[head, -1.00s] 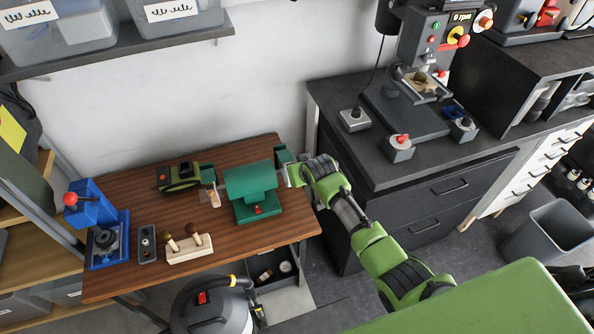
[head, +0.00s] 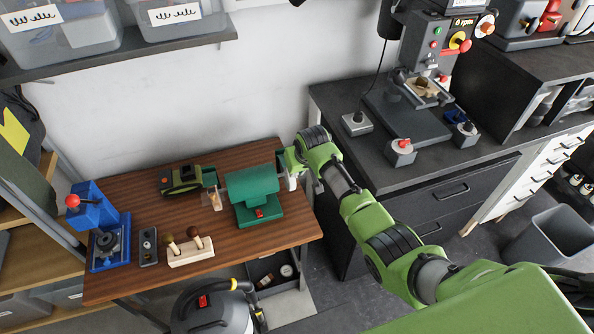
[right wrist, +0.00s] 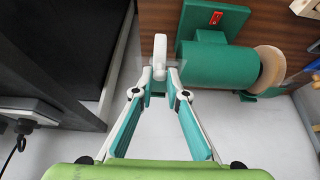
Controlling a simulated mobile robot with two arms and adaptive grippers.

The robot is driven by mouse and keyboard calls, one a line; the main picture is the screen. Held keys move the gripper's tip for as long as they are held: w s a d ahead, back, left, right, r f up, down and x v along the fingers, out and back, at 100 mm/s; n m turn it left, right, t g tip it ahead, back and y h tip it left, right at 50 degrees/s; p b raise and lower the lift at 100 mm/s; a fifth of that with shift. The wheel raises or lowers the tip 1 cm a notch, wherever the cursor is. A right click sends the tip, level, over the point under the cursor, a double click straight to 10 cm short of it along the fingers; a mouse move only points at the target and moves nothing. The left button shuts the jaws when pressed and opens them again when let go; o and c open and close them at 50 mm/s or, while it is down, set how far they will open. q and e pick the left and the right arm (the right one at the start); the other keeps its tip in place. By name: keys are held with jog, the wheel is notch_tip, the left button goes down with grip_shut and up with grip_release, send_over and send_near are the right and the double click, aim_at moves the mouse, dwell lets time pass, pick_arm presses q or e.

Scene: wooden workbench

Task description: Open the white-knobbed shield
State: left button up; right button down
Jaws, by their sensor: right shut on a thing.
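The green bench grinder (head: 252,184) stands on the wooden workbench, with a red switch on its base. It also shows in the right wrist view (right wrist: 216,64). A clear shield (head: 212,198) shows at its left end. My right gripper (head: 288,172) is at the grinder's right end. In the right wrist view its fingers (right wrist: 158,76) are shut on a narrow white piece, which looks like the white knob (right wrist: 159,52). The shield that belongs to this knob is mostly hidden or too clear to make out. My left gripper is not in view.
Left of the grinder are a green-black tool (head: 182,180), a wooden block with knobs (head: 190,251) and a blue press (head: 98,220). A dark cabinet (head: 425,195) with a drill press (head: 425,95) stands close on the right, near my arm.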

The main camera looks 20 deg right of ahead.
jog(key=c, duration=2)
grip_release()
jog(key=v, duration=1.2)
jog(key=shift+f, duration=0.15)
